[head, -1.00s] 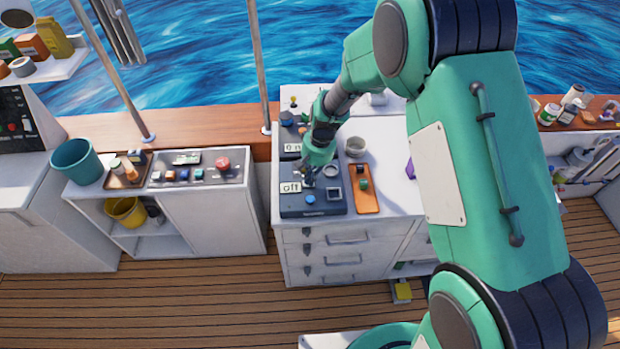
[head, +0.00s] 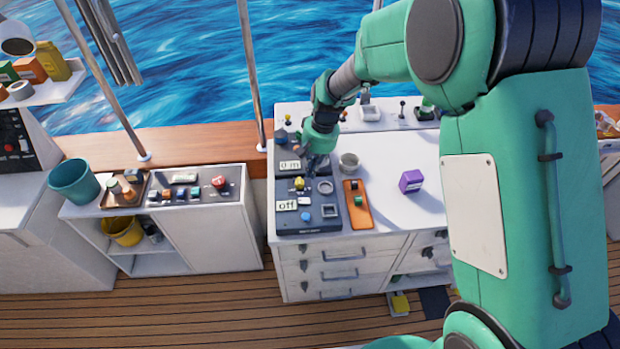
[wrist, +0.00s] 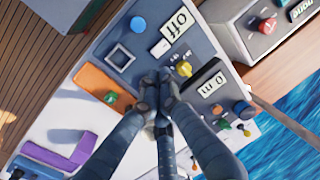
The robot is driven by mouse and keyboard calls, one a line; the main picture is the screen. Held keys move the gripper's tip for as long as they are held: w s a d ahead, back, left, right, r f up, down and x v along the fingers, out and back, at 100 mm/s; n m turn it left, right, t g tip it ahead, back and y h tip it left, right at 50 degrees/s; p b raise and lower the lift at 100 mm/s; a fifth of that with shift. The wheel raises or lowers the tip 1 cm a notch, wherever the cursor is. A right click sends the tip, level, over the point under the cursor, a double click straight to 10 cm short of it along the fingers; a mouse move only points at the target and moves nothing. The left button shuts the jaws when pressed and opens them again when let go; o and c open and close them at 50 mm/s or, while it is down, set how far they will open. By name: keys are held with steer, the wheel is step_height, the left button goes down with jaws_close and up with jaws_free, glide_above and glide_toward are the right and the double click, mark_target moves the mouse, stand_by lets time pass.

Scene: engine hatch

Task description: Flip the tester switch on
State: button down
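The blue-grey panel (head: 311,228) on the white cabinet carries an "off" display (head: 287,205), a blue button (head: 305,216), a square frame (head: 329,211) and a yellow knob (head: 299,183). The wrist view also shows the "off" display (wrist: 174,27), the blue button (wrist: 137,24) and the yellow knob (wrist: 183,68). I cannot tell which control is the tester switch. My gripper (wrist: 158,88) has its fingertips together, with nothing visible in them. It is over the panel's far part, beside the yellow knob and "0 m" display (wrist: 211,84), hiding some panel. Contact cannot be told.
An orange tray (head: 357,217) with a green piece lies right of the panel. A grey cup (head: 348,163) and purple block (head: 411,181) stand on the cabinet top. A thin pole (head: 251,75) rises behind left. Some cabinet top around the purple block is clear.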

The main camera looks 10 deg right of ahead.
mark_target(302, 200)
steer(key=shift+r, duration=0.35)
steer(key=shift+a+r, duration=0.3)
steer(key=shift+a, duration=0.05)
stand_by(0.3)
steer(key=f, duration=0.4)
steer(key=a+f, duration=0.1)
steer(key=f, duration=0.4)
steer(key=a+f+b, duration=0.1)
steer(key=f, duration=0.3)
steer(key=shift+a+f, duration=0.1)
steer(key=shift+f, duration=0.3)
